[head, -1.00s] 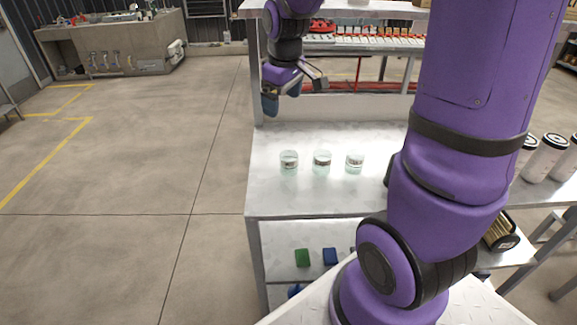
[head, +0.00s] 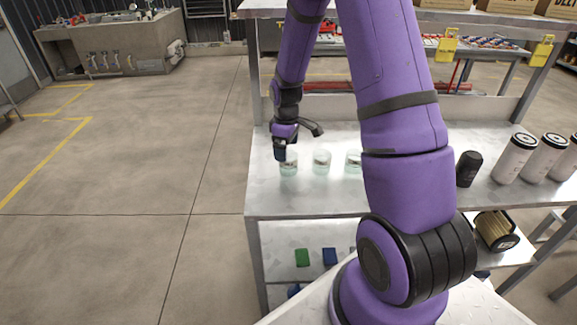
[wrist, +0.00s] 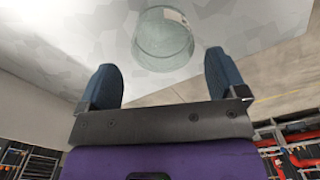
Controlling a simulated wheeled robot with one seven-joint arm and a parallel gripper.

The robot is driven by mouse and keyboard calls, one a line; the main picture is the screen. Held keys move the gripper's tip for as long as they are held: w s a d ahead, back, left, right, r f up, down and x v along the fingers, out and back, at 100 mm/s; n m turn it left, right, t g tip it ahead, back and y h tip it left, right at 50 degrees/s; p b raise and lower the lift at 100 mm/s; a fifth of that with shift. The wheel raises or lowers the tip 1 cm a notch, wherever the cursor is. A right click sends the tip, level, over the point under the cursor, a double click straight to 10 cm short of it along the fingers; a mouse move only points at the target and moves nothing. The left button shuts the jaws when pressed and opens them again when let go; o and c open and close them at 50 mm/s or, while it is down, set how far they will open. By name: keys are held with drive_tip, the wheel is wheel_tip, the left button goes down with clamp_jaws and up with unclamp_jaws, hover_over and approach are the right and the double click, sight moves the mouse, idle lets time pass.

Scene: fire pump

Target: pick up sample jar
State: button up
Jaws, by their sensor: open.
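Three clear glass sample jars with labels stand in a row on the metal bench top. The left jar (head: 288,166) is just below my gripper (head: 290,149), which points down at it. The middle jar (head: 321,162) and the right jar (head: 353,162) stand to its right, the right one partly hidden by my arm. In the wrist view my gripper (wrist: 161,84) is open, with blue fingertips apart. One glass jar (wrist: 163,42) shows beyond and between the fingertips, not held.
The bench top (head: 300,198) is clear in front of the jars. A black cylinder (head: 468,168) and several white canisters (head: 514,158) stand at right. Green (head: 302,257) and blue (head: 329,257) blocks lie on the lower shelf. A raised back panel (head: 330,108) runs behind the jars.

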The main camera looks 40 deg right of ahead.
sight(288, 163)
drive_tip(key=shift+s+f, duration=0.2)
drive_tip(key=shift+f, duration=1.4)
drive_tip(key=shift+s+f, duration=0.15)
drive_tip(key=shift+f, duration=1.4)
drive_tip(key=shift+c, duration=0.5)
drive_tip(key=c, duration=1)
